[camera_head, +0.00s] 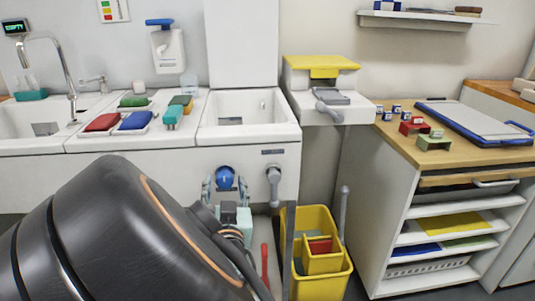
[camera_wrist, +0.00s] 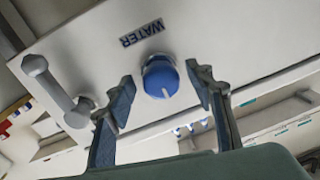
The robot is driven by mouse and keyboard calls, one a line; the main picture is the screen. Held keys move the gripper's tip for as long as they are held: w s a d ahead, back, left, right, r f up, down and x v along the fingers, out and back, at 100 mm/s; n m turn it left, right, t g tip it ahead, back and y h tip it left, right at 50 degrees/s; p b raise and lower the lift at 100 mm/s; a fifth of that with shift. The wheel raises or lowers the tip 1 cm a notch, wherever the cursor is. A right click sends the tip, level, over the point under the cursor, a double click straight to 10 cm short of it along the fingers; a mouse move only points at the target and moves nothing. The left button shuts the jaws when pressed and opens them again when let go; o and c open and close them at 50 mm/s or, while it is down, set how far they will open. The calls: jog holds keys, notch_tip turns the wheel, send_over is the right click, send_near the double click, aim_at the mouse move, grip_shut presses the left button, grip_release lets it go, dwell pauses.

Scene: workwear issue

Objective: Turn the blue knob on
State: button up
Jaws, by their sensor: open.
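The blue knob (camera_head: 225,178) is on the white front panel below the sink counter. In the wrist view the knob (camera_wrist: 160,76) shows a short white mark near its lower edge. A dark WATER label (camera_wrist: 142,32) shows beside it, upside down in that view. My gripper (camera_head: 224,188) is open in front of the panel. In the wrist view its two fingers (camera_wrist: 162,84) stand on either side of the knob, with a visible gap on each side. I cannot tell how deep the fingertips reach around it.
A grey lever handle (camera_head: 273,182) sticks out right of the knob, close to my gripper. A yellow bucket (camera_head: 320,282) stands on the floor to the lower right. The sink counter (camera_head: 185,147) overhangs above. A wooden-topped shelf unit (camera_head: 398,145) stands at the right.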

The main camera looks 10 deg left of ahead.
jog(key=c, duration=1.2)
jog(key=shift+o, duration=0.2)
